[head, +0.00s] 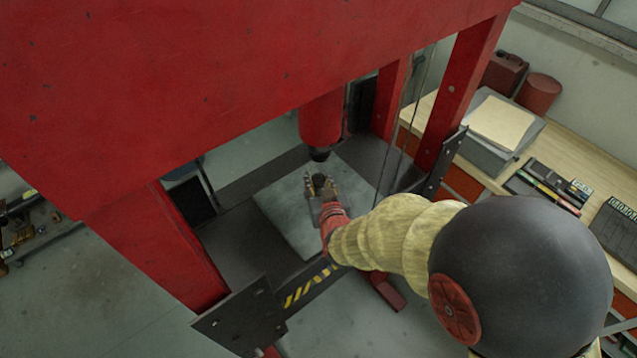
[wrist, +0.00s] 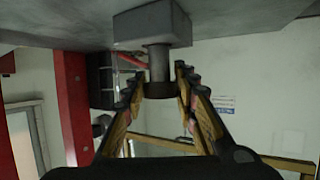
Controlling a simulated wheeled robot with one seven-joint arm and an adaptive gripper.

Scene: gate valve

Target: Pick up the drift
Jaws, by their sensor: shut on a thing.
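The drift is a grey upright pin with a wider dark end. In the head view its dark end (head: 319,179) shows between the fingers of my gripper (head: 320,187). In the wrist view, which looks upside down, the drift (wrist: 158,64) runs between a grey block (wrist: 152,24) and my gripper (wrist: 159,86). The fingers are shut on the drift's dark end, one on each side. The drift's other end meets the block, and I cannot tell whether it sits in it or on it.
The block rests on a grey plate (head: 285,232) in the bed of a red press (head: 180,75). The press ram (head: 320,122) hangs close above my gripper. Red posts (head: 462,90) flank the bed. A wooden workbench (head: 560,150) with tools stands at right.

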